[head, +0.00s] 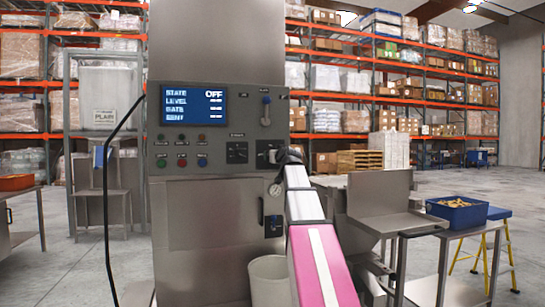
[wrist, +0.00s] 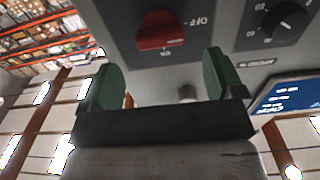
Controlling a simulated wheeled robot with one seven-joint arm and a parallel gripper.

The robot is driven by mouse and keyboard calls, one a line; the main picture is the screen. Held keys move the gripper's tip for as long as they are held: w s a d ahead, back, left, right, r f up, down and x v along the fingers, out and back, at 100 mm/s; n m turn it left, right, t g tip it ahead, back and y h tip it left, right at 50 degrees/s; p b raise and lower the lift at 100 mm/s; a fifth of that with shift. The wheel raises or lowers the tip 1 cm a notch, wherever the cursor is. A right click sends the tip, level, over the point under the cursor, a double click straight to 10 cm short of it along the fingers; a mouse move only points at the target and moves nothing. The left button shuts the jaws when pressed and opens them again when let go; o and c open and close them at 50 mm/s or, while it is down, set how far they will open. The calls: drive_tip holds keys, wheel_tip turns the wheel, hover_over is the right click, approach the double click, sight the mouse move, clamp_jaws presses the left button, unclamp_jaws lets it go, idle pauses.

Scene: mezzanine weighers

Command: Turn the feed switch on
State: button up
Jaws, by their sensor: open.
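The red feed switch (wrist: 160,30) is a rotary knob on a dark plate in the wrist view, with OFF printed to its right and a second label, seemingly ON, below it. The wrist view looks upside down. My gripper (wrist: 162,75) is open, its two green pads apart and empty. The knob lies just beyond the tips, roughly in line with the gap, with no clear contact. In the head view my gripper (head: 279,157) is at the right side of the control panel and largely hides the switch. The display (head: 193,105) reads STATE OFF.
A black dial (wrist: 285,18) sits beside the switch plate. Coloured buttons (head: 182,160) and a lever (head: 265,110) are on the same panel. A white bin (head: 268,280) stands below. A steel table with a blue tray (head: 457,212) and a yellow-legged step stool (head: 497,245) are right.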

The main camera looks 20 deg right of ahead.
drive_tip(key=w, duration=0.5)
drive_tip(key=shift+w, duration=0.35)
drive_tip(key=shift+c, duration=0.3)
drive_tip(key=c, duration=0.9)
drive_tip(key=shift+o, duration=0.2)
